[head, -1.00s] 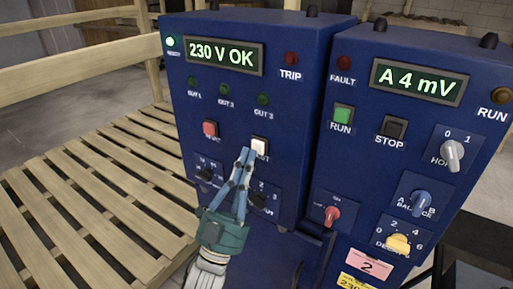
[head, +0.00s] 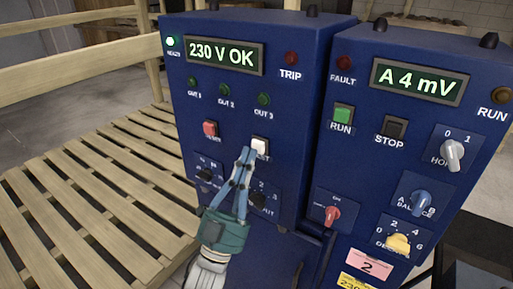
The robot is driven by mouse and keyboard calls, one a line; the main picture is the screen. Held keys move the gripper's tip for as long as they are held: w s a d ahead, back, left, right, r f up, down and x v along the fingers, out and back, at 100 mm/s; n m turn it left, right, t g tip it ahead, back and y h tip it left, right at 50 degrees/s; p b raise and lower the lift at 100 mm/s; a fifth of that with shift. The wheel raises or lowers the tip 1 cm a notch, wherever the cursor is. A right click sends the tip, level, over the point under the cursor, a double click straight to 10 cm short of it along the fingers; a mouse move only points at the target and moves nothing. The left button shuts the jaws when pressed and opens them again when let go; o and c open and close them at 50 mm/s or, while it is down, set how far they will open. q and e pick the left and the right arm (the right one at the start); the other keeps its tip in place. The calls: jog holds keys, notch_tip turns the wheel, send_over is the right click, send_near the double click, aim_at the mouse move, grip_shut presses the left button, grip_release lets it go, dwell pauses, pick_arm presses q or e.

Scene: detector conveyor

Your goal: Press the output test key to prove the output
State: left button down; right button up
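The output test key is a white square button (head: 260,145) on the front of the left blue cabinet (head: 232,105). Its label below is partly hidden and ends in "ST". My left gripper (head: 247,152) has its fingertips together at the lower left edge of this white key. I cannot tell for certain whether they touch it. The fingers hold nothing. The display (head: 223,55) reads "230 V OK". The green ready lamp (head: 170,42) is lit. The lamps OUT 1, OUT 2 and OUT 3 (head: 264,99) look dark green. My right gripper is not in view.
A red button (head: 210,129) sits left of the white key. Rotary selectors (head: 205,174) lie below, partly behind my gripper. The right cabinet (head: 405,120) carries a display "A 4 mV", a green RUN button (head: 342,116) and several knobs. A slatted wooden pallet (head: 95,200) lies at left.

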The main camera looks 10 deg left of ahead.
pick_arm(q)
jog(key=shift+w+d, duration=0.15)
jog(key=shift+w, duration=0.2)
jog(key=shift+w+d, duration=0.15)
jog(key=shift+w, duration=0.25)
dwell(0.7)
dwell(0.3)
jog(key=shift+s+a, duration=0.3)
jog(key=shift+s, duration=0.55)
jog(key=s, duration=0.1)
jog(key=s+a, duration=0.1)
jog(key=s, duration=0.1)
jog(key=s+p, duration=0.1)
jog(key=shift+s+a, duration=0.35)
jog(key=shift+f, duration=0.1)
